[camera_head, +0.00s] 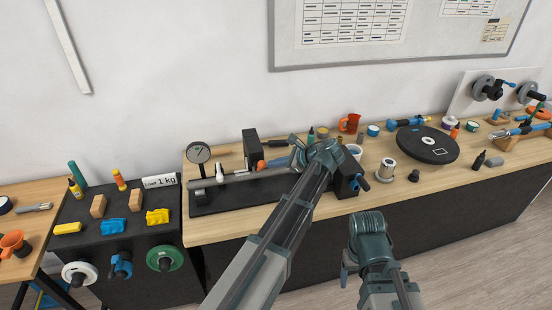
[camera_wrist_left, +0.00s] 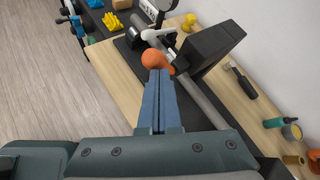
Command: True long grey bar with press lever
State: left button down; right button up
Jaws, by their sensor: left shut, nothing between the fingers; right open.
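The long grey bar (camera_head: 225,181) lies along a black press base (camera_head: 215,204) on the wooden bench. It also shows in the left wrist view (camera_wrist_left: 203,99), running diagonally beneath a black block. The press lever ends in an orange ball knob (camera_head: 261,165), which shows large in the left wrist view (camera_wrist_left: 155,59). My left gripper (camera_head: 271,162) is shut and empty. Its blue fingertips (camera_wrist_left: 157,73) are right at the knob; I cannot tell whether they touch it. My right gripper (camera_head: 350,268) is open and empty in front of the bench; its fingers are mostly hidden.
A dial gauge (camera_head: 198,153) stands at the base's left end, and the black block (camera_head: 251,147) rises behind the bar. A metal cylinder (camera_head: 387,169) and a black disc (camera_head: 428,144) are to the right. A dark cart (camera_head: 140,234) with small blocks stands left.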

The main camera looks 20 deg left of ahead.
pick_arm(q)
jog(key=shift+g+h, duration=0.5)
jog(key=shift+g, duration=0.1)
jog(key=shift+w+a+r+p, duration=0.6)
jog(key=shift+w+p, duration=0.1)
jog(key=shift+w, duration=0.15)
jog(key=shift+w+a+r+p, duration=0.6)
jog(key=shift+w+p, duration=0.1)
jog(key=shift+w, duration=0.1)
pick_arm(e)
jog(key=shift+r, duration=2.1)
pick_arm(q)
jog(key=shift+m, duration=0.3)
jog(key=shift+r, duration=0.15)
pick_arm(e)
jog(key=shift+r, duration=0.1)
pick_arm(q)
jog(key=shift+r+p, duration=0.7)
jog(key=shift+p, duration=0.1)
pick_arm(e)
jog(key=shift+r, duration=0.7)
pick_arm(q)
jog(key=shift+d, duration=0.1)
